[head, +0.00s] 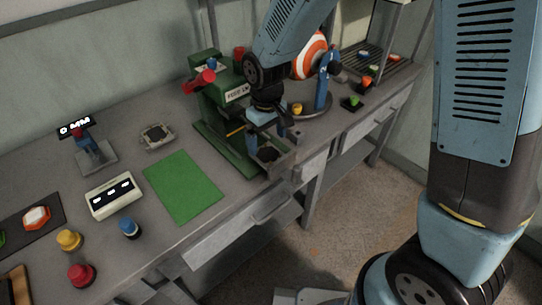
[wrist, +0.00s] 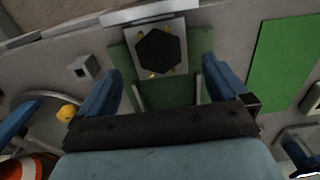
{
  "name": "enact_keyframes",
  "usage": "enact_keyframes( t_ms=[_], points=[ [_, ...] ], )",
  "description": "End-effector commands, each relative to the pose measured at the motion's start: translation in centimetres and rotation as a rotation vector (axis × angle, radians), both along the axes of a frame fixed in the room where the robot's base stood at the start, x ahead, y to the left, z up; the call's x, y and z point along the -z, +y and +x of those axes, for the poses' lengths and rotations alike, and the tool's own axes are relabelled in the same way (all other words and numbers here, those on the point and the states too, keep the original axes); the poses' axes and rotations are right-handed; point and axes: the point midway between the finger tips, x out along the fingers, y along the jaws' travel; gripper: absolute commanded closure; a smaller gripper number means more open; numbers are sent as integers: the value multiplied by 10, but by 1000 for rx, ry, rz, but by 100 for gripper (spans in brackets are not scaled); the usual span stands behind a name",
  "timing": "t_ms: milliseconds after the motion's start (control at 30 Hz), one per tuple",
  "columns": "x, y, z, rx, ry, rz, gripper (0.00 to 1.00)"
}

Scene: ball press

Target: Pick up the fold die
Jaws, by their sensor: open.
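No part carries a readable fold die label. A square grey plate with a black hexagonal recess (wrist: 158,50) and small yellow studs lies ahead of my open fingers in the wrist view; it may be the die. It also shows at the front of the green press (head: 209,108) in the head view, as a dark-topped plate (head: 268,154). My gripper (wrist: 160,72) is open and empty, its blue fingers spread over the press's green base. In the head view my gripper (head: 272,128) hangs over that base. Another square, dark-topped piece (head: 157,135) lies on the table to the left.
A green mat (head: 184,187) lies left of the press. A white display box (head: 114,195), a gauge stand (head: 94,151) and blue (head: 129,228), yellow (head: 69,239) and red (head: 81,274) knobs stand further left. A blue post (head: 322,90) with an orange-white disc (head: 310,57) stands right.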

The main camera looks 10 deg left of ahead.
Motion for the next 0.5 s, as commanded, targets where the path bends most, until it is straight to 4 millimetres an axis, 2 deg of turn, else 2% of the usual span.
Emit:
enact_keyframes(
  t_ms=[267,500],
  points=[
    [17,0,0,0,1,-2,0],
    [48,-2,0,0,2,-2,0]
  ],
)
